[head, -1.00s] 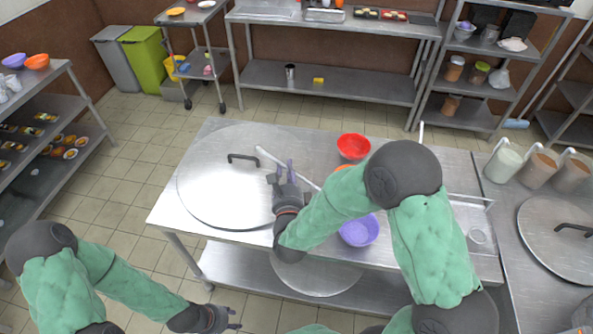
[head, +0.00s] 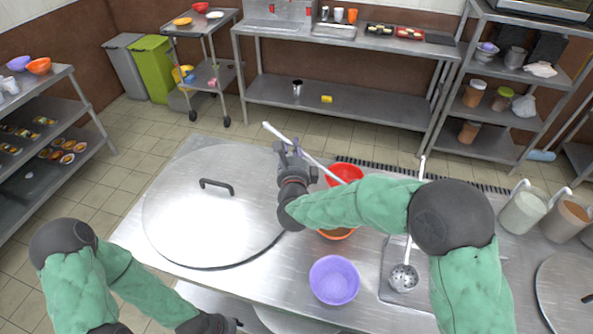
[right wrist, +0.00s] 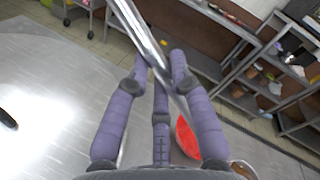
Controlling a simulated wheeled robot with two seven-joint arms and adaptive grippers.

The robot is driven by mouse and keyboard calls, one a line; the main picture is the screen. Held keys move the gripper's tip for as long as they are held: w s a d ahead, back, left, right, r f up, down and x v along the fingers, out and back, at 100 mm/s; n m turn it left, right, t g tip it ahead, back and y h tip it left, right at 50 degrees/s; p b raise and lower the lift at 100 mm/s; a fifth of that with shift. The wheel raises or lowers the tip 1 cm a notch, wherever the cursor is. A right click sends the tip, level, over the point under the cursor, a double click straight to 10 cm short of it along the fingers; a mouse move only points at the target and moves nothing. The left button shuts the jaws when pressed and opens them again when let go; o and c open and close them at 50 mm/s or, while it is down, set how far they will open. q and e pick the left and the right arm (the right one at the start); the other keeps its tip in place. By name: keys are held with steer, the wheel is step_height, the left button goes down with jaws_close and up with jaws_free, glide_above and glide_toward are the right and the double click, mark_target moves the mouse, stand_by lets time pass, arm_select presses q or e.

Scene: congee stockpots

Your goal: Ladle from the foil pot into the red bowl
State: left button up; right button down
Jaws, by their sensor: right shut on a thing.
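The red bowl (head: 345,173) is on the steel table, partly hidden behind my right forearm; it also shows in the right wrist view (right wrist: 187,138). My right gripper (head: 288,151) is shut on a long metal handle (head: 325,171), which runs slantwise through its fingers (right wrist: 160,75). The handle's lower end is hidden near the red bowl and forearm, so I cannot see a ladle cup. A large round steel lid (head: 213,232) with a dark handle lies left of this gripper. I cannot pick out a foil pot. My left gripper (head: 228,324) is low, at the bottom edge.
A purple bowl (head: 334,280) is at the table's front, with an orange bowl (head: 338,234) behind it, partly covered by my forearm. A slotted ladle (head: 404,278) rests on a tray at right. Containers with pale (head: 522,213) and brown (head: 561,219) contents stand farther right.

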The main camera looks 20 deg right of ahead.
mark_target(282, 135)
steer(key=w+a+r+n+y+b, duration=0.1)
steer(key=w+a+r+y+b, duration=0.1)
steer(key=w+r+b, duration=0.3)
steer(key=shift+r+n+t+y, duration=0.25)
steer(key=shift+n+t+y, duration=0.05)
steer(key=shift+b, duration=0.45)
steer(key=shift+b, duration=0.75)
steer(key=shift+f, duration=0.2)
steer(key=shift+f+b, duration=0.85)
steer(key=shift+f, duration=1.95)
